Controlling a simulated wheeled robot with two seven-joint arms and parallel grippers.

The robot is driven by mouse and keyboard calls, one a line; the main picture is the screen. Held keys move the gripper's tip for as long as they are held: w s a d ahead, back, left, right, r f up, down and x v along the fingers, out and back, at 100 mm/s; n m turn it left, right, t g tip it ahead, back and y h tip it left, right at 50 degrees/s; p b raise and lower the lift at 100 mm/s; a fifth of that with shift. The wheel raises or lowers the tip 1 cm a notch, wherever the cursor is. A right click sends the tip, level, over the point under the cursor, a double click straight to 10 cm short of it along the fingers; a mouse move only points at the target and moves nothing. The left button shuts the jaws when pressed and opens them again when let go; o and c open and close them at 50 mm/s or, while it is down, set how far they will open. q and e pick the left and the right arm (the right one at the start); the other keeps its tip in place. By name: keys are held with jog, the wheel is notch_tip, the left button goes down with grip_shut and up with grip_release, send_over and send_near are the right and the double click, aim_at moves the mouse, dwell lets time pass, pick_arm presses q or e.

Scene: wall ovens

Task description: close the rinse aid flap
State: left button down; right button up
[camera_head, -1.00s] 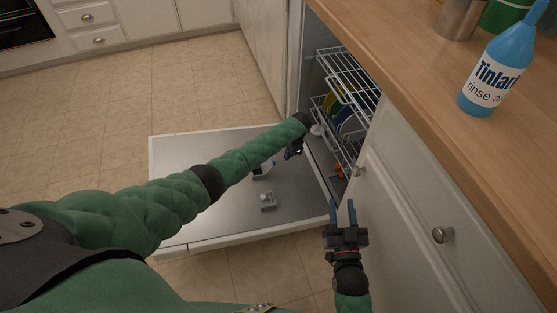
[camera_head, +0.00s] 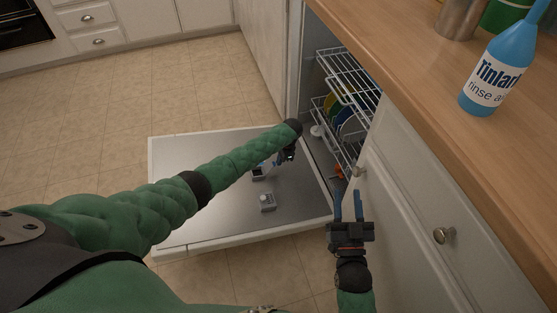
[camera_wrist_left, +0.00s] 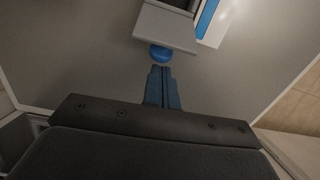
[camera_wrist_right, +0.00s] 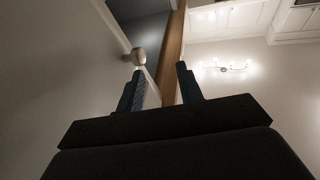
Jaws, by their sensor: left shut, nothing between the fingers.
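The dishwasher door (camera_head: 200,190) lies open and flat. A small dispenser (camera_head: 258,173) sits on its inner face, partly hidden by my left arm. In the left wrist view, a pale dispenser part (camera_wrist_left: 165,27) has a blue round tab (camera_wrist_left: 160,53) on its near edge. Beside it is a white-edged piece with a blue strip (camera_wrist_left: 208,18); I cannot tell how far the flap stands open. My left gripper (camera_head: 279,160) is shut and empty, its fingertips (camera_wrist_left: 160,70) just short of the blue tab in the picture. My right gripper (camera_head: 348,195) is open and empty beside the cabinet front.
A second small grey unit (camera_head: 267,202) sits on the door nearer me. Wire racks (camera_head: 348,75) with plates are inside the dishwasher. A blue rinse aid bottle (camera_head: 490,75) stands on the wooden counter (camera_head: 450,120). The floor to the left is clear.

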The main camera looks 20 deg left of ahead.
pick_arm(q)
jog(key=shift+s+a+r, duration=0.2)
jog(key=shift+r, duration=0.05)
pick_arm(e)
jog(key=shift+f, duration=0.45)
jog(key=shift+f, duration=0.1)
